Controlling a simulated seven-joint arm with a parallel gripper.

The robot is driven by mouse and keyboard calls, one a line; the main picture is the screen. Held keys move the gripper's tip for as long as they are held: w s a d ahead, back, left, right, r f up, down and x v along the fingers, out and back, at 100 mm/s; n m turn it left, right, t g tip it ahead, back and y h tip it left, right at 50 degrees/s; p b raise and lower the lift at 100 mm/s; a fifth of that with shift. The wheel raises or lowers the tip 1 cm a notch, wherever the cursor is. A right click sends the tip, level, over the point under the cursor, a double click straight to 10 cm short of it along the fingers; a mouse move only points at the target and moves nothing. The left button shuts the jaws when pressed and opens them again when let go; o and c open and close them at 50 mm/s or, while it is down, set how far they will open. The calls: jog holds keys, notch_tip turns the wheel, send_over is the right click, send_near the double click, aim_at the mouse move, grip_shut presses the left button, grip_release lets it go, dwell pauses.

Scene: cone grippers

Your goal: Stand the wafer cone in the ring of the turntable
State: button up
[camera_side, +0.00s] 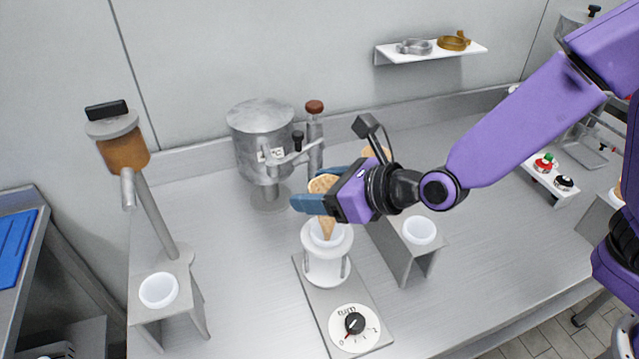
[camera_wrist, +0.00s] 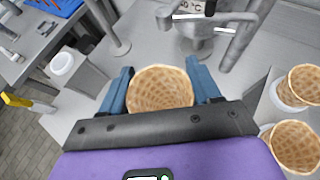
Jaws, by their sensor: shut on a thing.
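The wafer cone (camera_side: 325,186) is upright, its point down in the white ring (camera_side: 327,234) at the top of the turntable (camera_side: 325,262). My gripper (camera_side: 318,194) is shut on the cone near its rim, with one blue finger on each side. The wrist view shows the open mouth of the cone (camera_wrist: 161,90) between the two blue fingers (camera_wrist: 160,88). In that view the ring below is hidden by the cone. Whether the cone rests on the ring or hangs in it, I cannot tell.
The turntable's base carries a dial (camera_side: 355,323). A steel stand with a white holder (camera_side: 420,231) is to its right, another white holder (camera_side: 159,290) to the left. A metal tank (camera_side: 262,140) stands behind. More cones (camera_wrist: 296,146) are at right in the wrist view.

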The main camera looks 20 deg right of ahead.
jog(key=shift+f, duration=3.1)
jog(key=o, duration=0.8)
jog(key=v, duration=1.7)
jog(key=shift+s+d, duration=0.1)
jog(key=shift+s, duration=0.1)
